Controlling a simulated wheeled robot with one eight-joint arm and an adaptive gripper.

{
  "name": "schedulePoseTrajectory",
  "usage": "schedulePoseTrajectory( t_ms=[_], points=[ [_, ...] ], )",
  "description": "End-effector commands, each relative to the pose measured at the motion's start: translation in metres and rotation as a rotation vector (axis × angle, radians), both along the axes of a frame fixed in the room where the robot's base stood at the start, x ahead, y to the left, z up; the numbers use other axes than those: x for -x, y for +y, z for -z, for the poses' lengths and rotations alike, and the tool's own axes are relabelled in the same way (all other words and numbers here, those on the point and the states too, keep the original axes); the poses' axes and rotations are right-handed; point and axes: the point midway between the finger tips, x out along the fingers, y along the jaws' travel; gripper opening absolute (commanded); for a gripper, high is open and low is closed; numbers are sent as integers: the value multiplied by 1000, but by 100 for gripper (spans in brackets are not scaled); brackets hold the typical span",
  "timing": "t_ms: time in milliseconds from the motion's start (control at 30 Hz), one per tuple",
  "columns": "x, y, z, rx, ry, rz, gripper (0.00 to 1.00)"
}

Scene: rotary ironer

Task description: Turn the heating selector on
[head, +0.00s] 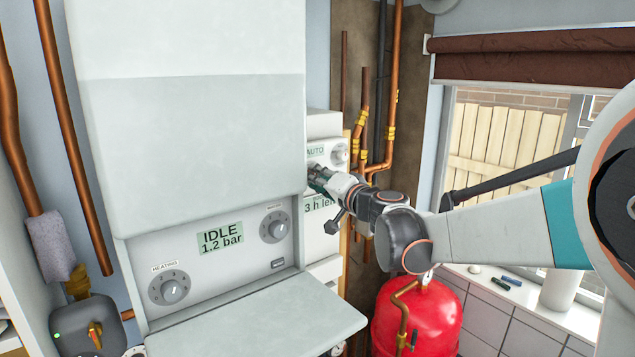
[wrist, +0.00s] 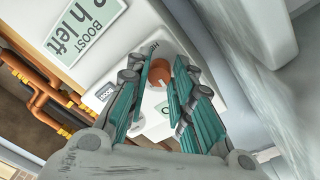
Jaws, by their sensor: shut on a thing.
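The white control unit (head: 323,125) on the wall is partly hidden behind the big boiler casing. My gripper (head: 318,180) reaches in from the right to its front, close beside the casing edge. In the wrist view, my gripper's teal-padded fingers (wrist: 168,88) stand either side of a small round orange-brown selector (wrist: 158,76) on the white panel. A partly readable label beginning with "H" lies just above it. I take this to be the heating selector; the fingers are shut on it. Its pointer position cannot be read.
The boiler front has a dial labelled HEATING (head: 170,288), another dial (head: 273,227) and a display (head: 220,237) reading IDLE 1.2 bar. Copper pipes (head: 390,110) and a red tank (head: 425,315) stand right of the unit. A boost display (wrist: 88,28) reads "h left".

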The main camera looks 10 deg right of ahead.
Motion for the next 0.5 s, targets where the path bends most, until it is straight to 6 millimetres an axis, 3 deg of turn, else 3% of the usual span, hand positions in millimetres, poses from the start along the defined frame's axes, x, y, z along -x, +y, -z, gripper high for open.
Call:
schedulePoseTrajectory(
  t_ms=[500],
  points=[
    [0, 0, 0, -428, 178, 1, 0]
  ],
)
